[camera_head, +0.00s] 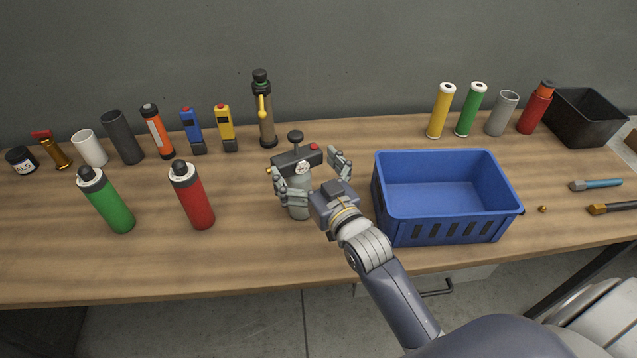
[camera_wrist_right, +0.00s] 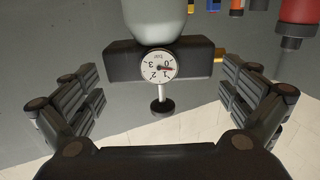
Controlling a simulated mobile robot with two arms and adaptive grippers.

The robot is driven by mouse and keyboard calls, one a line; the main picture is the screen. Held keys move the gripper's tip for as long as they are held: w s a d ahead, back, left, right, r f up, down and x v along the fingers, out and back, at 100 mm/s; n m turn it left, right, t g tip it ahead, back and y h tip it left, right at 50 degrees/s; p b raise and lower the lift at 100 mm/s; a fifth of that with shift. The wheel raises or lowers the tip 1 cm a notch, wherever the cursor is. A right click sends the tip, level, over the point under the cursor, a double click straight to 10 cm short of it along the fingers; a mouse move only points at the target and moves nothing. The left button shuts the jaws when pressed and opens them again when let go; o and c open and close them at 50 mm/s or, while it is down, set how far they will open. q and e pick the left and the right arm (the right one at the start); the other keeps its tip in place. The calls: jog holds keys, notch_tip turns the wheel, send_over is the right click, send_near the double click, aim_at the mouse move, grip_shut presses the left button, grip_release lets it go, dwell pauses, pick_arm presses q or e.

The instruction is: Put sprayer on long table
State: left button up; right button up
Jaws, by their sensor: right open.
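The sprayer (camera_head: 298,193) is a grey bottle with a dark head, a round white gauge, a red button and a black pump knob on top. It appears upright on the long wooden table (camera_head: 250,255), left of the blue crate. My right gripper (camera_head: 312,170) is open, with one finger on each side of the sprayer's head. In the right wrist view the sprayer (camera_wrist_right: 158,20) shows upside down, between the spread fingers (camera_wrist_right: 160,105), with gaps on both sides. My gripper hides part of the bottle in the head view. My left gripper is not in view.
The blue crate (camera_head: 448,222) stands close to the right of my gripper. A green bottle (camera_head: 108,205) and a red bottle (camera_head: 193,200) stand to the left. Several tubes and tools line the back. A black bin (camera_head: 583,122) is at the right. The front strip of table is clear.

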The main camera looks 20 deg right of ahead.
jog(key=s+d+b, duration=0.1)
jog(key=s+b, duration=0.1)
jog(key=s, duration=0.9)
jog(key=shift+d, duration=0.15)
